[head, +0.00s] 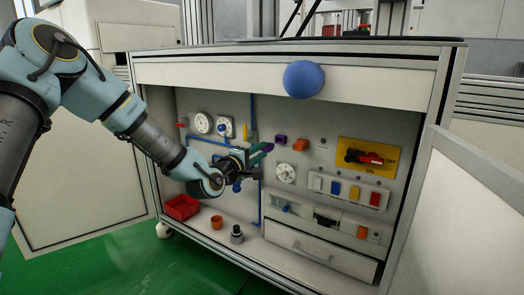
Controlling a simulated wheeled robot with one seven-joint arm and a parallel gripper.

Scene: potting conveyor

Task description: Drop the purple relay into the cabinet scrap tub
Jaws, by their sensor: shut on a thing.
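The purple relay (281,139) is a small dark purple block in front of the cabinet's back panel, left of an orange block. My gripper (268,150) reaches into the cabinet from the left, its teal fingers pointing up and right. It is shut on the purple relay at its fingertips; the contact is small, and I cannot tell whether the relay still touches the panel. A red open tub (181,207), apparently the scrap tub, stands on the cabinet floor at the left, below and left of my gripper. Its inside is hard to make out.
An orange cup (216,222) and a dark-topped grey cylinder (237,234) stand right of the tub. The panel carries dials, coloured switches and a red handle on a yellow plate (369,155). A blue ball (304,79) sits at the cabinet's top edge. A drawer (318,249) is below.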

